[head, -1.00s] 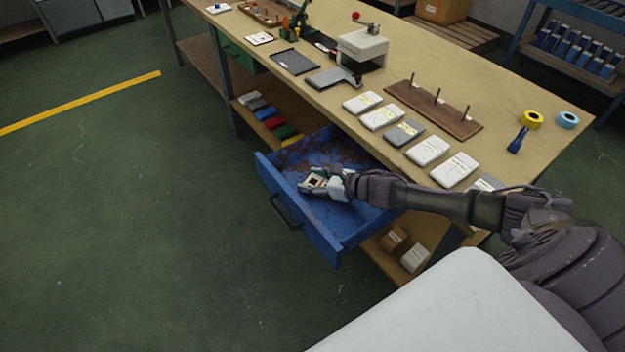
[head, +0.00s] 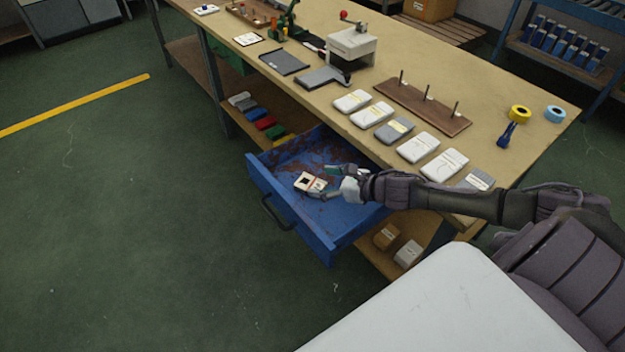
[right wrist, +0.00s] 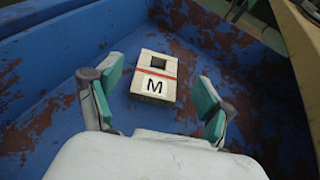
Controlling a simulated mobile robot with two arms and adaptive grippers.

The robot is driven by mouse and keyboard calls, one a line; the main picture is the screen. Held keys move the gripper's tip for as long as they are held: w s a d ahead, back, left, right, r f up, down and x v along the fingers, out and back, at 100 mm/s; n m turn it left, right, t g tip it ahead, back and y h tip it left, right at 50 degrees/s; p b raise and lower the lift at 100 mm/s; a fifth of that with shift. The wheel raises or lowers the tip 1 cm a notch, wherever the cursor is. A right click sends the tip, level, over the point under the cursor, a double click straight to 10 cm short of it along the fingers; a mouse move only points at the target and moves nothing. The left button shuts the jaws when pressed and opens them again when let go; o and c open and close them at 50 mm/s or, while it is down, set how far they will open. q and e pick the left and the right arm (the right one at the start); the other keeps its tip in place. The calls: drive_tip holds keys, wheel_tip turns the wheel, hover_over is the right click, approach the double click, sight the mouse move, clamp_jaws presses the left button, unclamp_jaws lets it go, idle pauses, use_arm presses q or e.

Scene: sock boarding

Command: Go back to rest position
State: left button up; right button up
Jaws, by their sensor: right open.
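My right gripper (head: 334,181) is open and empty, reaching over the pulled-out blue drawer (head: 333,240). A small cream box (head: 309,182) with a dark square window and a red stripe lies on the drawer floor, just beyond the fingertips. In the right wrist view the box (right wrist: 154,77) shows a black letter M and sits ahead of the gripper (right wrist: 157,97), between the lines of its two green-padded fingers and apart from both. My left gripper is not in view.
The workbench (head: 560,135) stands behind the drawer, with a row of white and grey packs (head: 418,148), a pegged wooden board (head: 420,108), a press (head: 350,47) and tape rolls (head: 520,113). The drawer front (head: 290,222) juts into the aisle. The green floor at left is clear.

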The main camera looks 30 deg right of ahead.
drive_tip(key=shift+s+d+r, duration=0.3)
drive_tip(key=shift+s, duration=0.2)
